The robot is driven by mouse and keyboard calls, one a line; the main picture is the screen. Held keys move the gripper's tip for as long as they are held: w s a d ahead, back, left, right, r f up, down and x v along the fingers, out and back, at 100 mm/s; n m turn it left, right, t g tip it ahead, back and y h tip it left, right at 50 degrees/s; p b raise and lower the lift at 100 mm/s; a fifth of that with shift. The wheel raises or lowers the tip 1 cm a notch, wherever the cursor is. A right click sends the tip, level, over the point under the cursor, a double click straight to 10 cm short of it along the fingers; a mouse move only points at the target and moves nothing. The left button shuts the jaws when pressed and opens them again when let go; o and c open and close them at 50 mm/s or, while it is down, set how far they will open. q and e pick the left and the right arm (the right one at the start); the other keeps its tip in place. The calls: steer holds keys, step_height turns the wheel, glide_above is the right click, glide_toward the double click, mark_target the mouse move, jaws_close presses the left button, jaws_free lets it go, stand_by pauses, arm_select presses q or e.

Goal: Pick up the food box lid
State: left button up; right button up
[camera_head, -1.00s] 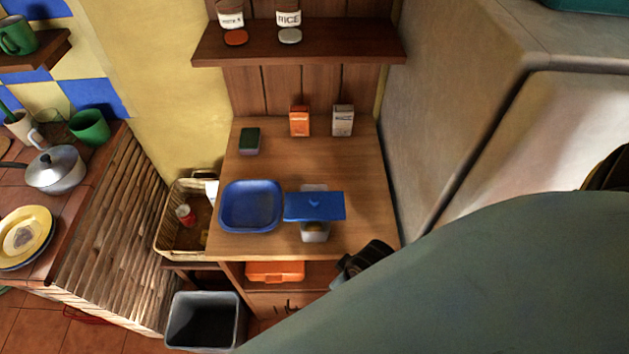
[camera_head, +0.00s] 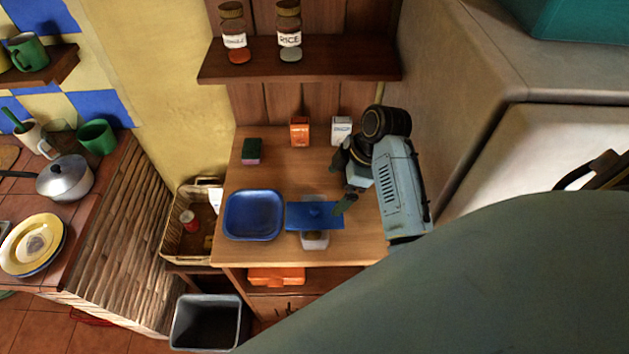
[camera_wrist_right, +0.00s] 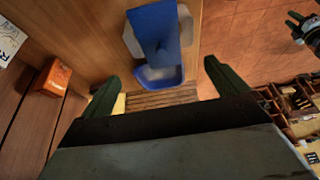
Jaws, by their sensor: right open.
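The food box lid (camera_head: 312,217) is a flat blue rectangle with a small knob. It lies crosswise over a white food box (camera_head: 315,241), whose middle it hides. My right gripper (camera_head: 347,187) is open and empty, just behind and right of the lid, apart from it. In the right wrist view, the lid (camera_wrist_right: 157,35) and the white ends of the box (camera_wrist_right: 185,24) lie ahead, between the open right fingers (camera_wrist_right: 161,72). My left gripper (camera_wrist_right: 298,24) shows small at the right edge of that view; its opening is unclear.
A blue tray (camera_head: 253,215) sits left of the lid on the wooden counter (camera_head: 300,172). A sponge (camera_head: 251,151), an orange box (camera_head: 299,132) and a white box (camera_head: 341,131) stand farther back. A shelf (camera_head: 300,70) with jars overhangs the back.

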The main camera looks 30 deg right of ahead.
mark_target(319, 210)
steer(key=x, duration=1.1)
steer(key=shift+f+p, duration=0.1)
steer(key=shift+p, duration=0.2)
steer(key=shift+c, duration=0.5)
steer(key=c, duration=1)
